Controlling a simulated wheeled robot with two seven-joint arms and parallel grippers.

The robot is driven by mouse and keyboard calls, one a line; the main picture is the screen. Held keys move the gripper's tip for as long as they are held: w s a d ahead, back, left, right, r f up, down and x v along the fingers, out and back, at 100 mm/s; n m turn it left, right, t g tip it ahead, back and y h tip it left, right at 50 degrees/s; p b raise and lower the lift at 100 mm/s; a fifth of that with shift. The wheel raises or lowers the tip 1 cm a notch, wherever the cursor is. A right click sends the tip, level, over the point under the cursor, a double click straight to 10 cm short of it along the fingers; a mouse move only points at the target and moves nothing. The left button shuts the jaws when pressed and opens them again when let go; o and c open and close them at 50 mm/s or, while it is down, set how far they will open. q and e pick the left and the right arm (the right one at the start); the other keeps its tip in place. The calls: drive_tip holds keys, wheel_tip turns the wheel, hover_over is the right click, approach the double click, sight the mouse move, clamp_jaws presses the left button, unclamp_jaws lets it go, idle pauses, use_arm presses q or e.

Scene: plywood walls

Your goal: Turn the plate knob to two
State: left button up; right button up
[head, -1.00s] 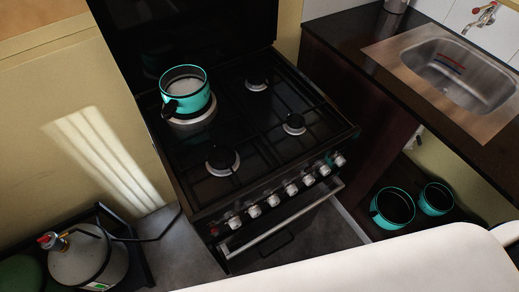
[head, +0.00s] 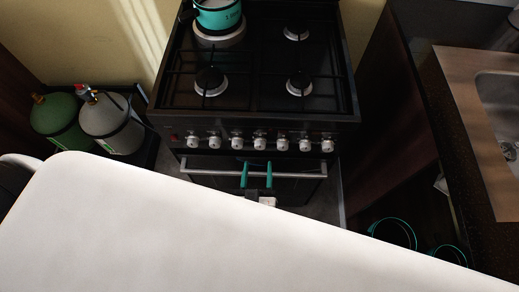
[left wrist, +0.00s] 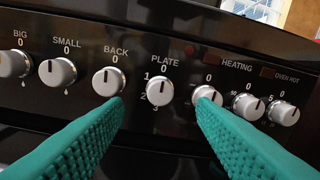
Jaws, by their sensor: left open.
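The plate knob (left wrist: 159,91) is white and round, labelled PLATE, with 0 above it and 1, 2, 3 running down its left side to the bottom. Its mark appears to point up, near 0. It is the middle knob (head: 260,143) of the stove's front row in the head view. My left gripper (head: 257,168) is open and empty in front of the panel, with teal fingers. In the left wrist view its fingers (left wrist: 160,108) are spread on either side of the plate knob, their tips overlapping the neighbouring knobs in the picture. My right gripper is not in view.
The black stove (head: 255,85) carries a teal pot (head: 218,17) at the back left. The oven handle (head: 300,175) runs below the knobs. Gas bottles (head: 108,125) stand on the left. A dark counter with a sink (head: 495,115) is on the right, teal-rimmed pots (head: 393,233) below.

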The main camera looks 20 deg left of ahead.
sight(260, 148)
use_arm(q)
drive_tip(key=x, duration=0.6)
drive_tip(key=shift+c, duration=0.5)
drive_tip(key=c, duration=0.9)
